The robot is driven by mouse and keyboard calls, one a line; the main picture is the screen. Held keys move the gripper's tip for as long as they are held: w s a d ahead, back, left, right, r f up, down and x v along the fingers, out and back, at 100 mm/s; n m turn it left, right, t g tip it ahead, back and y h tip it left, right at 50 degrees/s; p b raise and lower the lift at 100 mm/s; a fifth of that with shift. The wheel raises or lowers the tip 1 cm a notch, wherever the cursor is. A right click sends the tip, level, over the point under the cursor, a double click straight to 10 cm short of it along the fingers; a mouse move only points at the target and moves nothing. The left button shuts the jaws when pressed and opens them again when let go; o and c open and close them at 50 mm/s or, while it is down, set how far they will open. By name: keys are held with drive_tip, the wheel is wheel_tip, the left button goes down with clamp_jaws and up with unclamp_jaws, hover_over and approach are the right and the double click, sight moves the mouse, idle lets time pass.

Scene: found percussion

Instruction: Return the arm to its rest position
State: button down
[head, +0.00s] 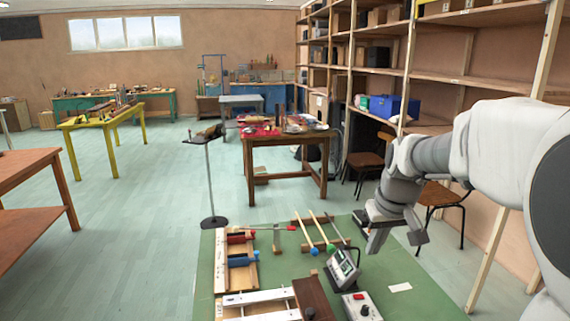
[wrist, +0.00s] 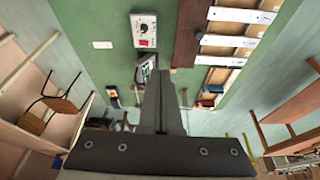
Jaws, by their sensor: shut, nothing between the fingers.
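My arm reaches in from the right in the head view. My gripper (head: 374,243) hangs above the far right part of the green table (head: 420,301), apart from the things on it. In the wrist view my gripper's fingers (wrist: 160,82) are together, with nothing between them. Below in that view are a white control box (wrist: 144,30) with a red part and knob, and a grey device (wrist: 148,70), partly hidden by the fingers. The head view also shows the grey device (head: 343,269) and the control box (head: 361,306).
Mallets (head: 312,232) with coloured heads lie at the table's far side. Red and blue clamps (head: 241,261) sit in a wooden frame at left; white bars (head: 258,297) and a dark block (head: 312,298) are nearer. Wooden shelves (head: 480,18) and a chair (head: 440,196) stand right.

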drive_tip(key=s+a+r+t+p, duration=0.1)
drive_tip(key=s+a+r+p, duration=0.1)
drive_tip(key=s, duration=0.9)
drive_tip(key=s+a+r+m+p, duration=0.1)
drive_tip(key=s+r, duration=0.3)
drive_tip(key=s, duration=0.8)
drive_tip(key=shift+s+a+t+p, duration=0.35)
drive_tip(key=shift+a+p, duration=0.25)
drive_tip(key=shift+a, duration=0.25)
drive_tip(key=c, duration=1.6)
unclamp_jaws()
drive_tip(key=shift+w+r, duration=0.1)
